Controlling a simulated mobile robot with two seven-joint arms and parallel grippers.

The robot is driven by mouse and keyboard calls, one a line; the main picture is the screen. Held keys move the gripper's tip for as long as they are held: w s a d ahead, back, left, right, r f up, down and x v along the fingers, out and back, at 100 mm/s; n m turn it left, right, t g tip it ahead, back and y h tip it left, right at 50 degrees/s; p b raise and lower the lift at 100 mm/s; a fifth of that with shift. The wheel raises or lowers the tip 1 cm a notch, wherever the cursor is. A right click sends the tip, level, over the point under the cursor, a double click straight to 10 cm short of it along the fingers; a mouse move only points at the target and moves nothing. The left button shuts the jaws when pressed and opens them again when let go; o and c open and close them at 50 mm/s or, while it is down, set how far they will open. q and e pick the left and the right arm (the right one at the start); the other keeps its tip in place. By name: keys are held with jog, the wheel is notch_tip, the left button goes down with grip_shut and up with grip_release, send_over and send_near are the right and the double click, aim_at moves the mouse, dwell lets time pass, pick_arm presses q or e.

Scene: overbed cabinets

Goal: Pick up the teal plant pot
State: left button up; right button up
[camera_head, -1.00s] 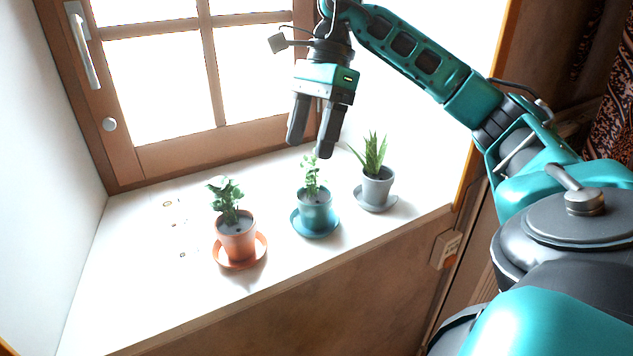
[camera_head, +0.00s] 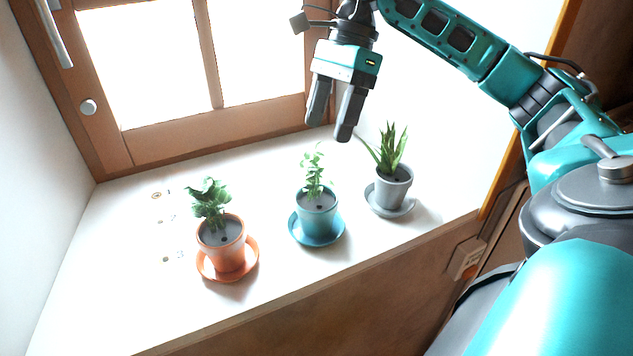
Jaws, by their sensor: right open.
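The teal plant pot (camera_head: 317,219) stands upright on a teal saucer (camera_head: 318,239) on the white window sill, with a small leafy green plant in it. It is the middle one of three pots. My right gripper (camera_head: 331,132) is open and empty, its two dark fingers pointing down. In the picture it is above the teal pot's plant and slightly to the right, with a visible gap between fingertips and leaves. My left gripper is not in view.
An orange pot (camera_head: 222,245) on an orange saucer stands left of the teal pot. A grey pot (camera_head: 393,188) on a grey saucer stands to the right. The wooden window frame (camera_head: 205,132) is behind.

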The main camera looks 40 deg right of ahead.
aim_at(311, 173)
jog(key=x, duration=0.9)
jog(key=shift+w+a+f, duration=0.15)
jog(key=shift+a+f, duration=0.1)
jog(key=shift+a, duration=0.05)
grip_shut()
dwell(0.3)
